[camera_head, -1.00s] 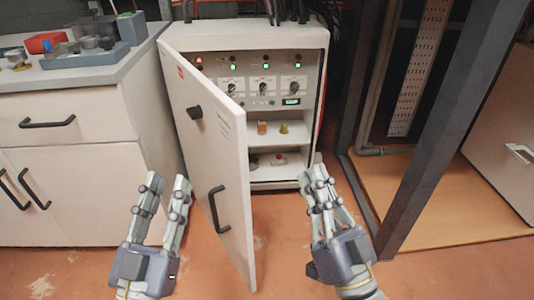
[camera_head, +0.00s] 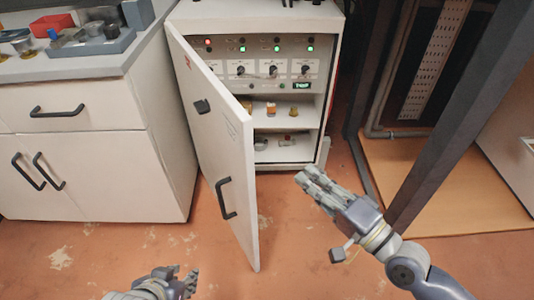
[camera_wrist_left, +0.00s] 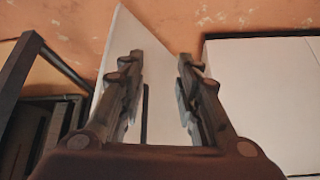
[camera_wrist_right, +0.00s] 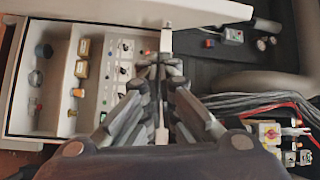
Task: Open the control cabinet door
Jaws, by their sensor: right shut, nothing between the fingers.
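The control cabinet (camera_head: 262,20) stands at the back centre in the head view. Its white door (camera_head: 218,150) is swung out to the left, with a black handle (camera_head: 225,198) and a black latch (camera_head: 202,106). The inside shows lit switches and shelves with small parts. My left gripper (camera_head: 188,277) is low at the bottom, left of the door and apart from it; its fingers are spread in the left wrist view (camera_wrist_left: 160,65). My right gripper (camera_head: 305,178) is shut and empty, in front of the cabinet's lower right corner and right of the door.
A white counter (camera_head: 100,160) with drawers and a blue-grey tray (camera_head: 95,42) stands at the left. A dark metal frame post (camera_head: 455,120) rises at the right beside a wooden floor panel (camera_head: 440,185). Orange floor lies open in front of the cabinet.

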